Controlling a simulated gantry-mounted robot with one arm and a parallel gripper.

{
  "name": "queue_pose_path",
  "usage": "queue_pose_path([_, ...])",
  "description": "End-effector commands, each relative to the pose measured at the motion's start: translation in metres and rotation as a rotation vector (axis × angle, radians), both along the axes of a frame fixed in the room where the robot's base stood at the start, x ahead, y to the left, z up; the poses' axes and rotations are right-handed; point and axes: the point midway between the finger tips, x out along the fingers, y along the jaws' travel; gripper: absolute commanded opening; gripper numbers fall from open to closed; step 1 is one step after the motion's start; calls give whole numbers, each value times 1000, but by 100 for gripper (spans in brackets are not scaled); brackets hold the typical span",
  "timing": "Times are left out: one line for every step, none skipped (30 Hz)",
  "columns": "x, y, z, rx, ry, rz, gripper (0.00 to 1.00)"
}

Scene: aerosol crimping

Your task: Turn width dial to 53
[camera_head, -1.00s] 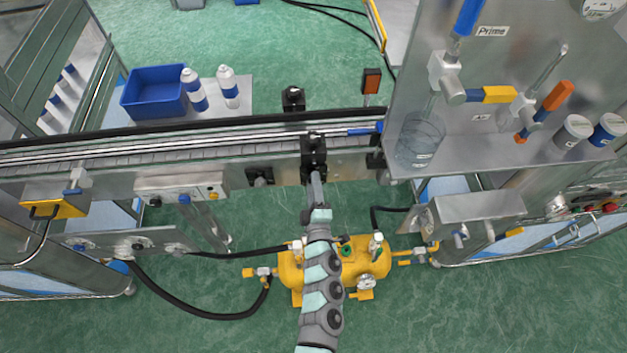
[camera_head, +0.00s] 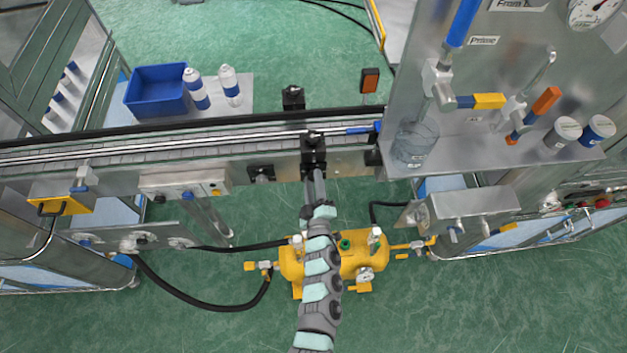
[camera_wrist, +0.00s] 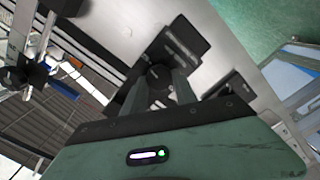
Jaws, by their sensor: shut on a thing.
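My gripper (camera_head: 313,178) reaches the front side of the conveyor rail from below in the head view. In the wrist view my gripper (camera_wrist: 160,90) has its two fingers closed around a round black knob (camera_wrist: 160,74), which appears to be the width dial. The knob sits on a black block (camera_wrist: 184,46) fixed to the metal rail side. In the head view the black block (camera_head: 313,142) stands just beyond my fingers, and the knob itself is hidden there. I cannot read any number or scale on the dial.
The conveyor (camera_head: 110,152) runs across the view. A second black fitting (camera_head: 261,173) is on the rail to the left. A metal panel with valves (camera_head: 480,150) stands close on the right. A yellow tank (camera_head: 355,258) is below my arm. A blue bin (camera_head: 156,91) is behind the conveyor.

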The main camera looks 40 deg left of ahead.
Motion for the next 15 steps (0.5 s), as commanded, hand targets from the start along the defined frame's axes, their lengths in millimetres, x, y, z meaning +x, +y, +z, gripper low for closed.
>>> queue_pose_path([0, 0, 1, 2, -1, 1, 0])
queue_pose_path([0, 0, 1, 2, -1, 1, 0])
queue_pose_path([0, 0, 1, 1, -2, 1, 0])
queue_pose_path([0, 0, 1, 1, -2, 1, 0])
queue_pose_path([0, 0, 1, 1, -2, 1, 35])
queue_pose_path([0, 0, 1, 1, -2, 1, 38])
queue_pose_path([0, 0, 1, 1, -2, 1, 41])
queue_pose_path([0, 0, 1, 1, -2, 1, 43])
queue_pose_path([0, 0, 1, 0, -2, 0, 47])
queue_pose_path([0, 0, 1, 0, -2, 0, 49])
queue_pose_path([0, 0, 0, 0, -1, 1, 52])
queue_pose_path([0, 0, 0, 0, -1, 1, 55])
queue_pose_path([0, 0, 0, 0, -1, 1, 55])
queue_pose_path([0, 0, 0, -1, -1, 0, 55])
queue_pose_path([0, 0, 0, -1, -1, 0, 55])
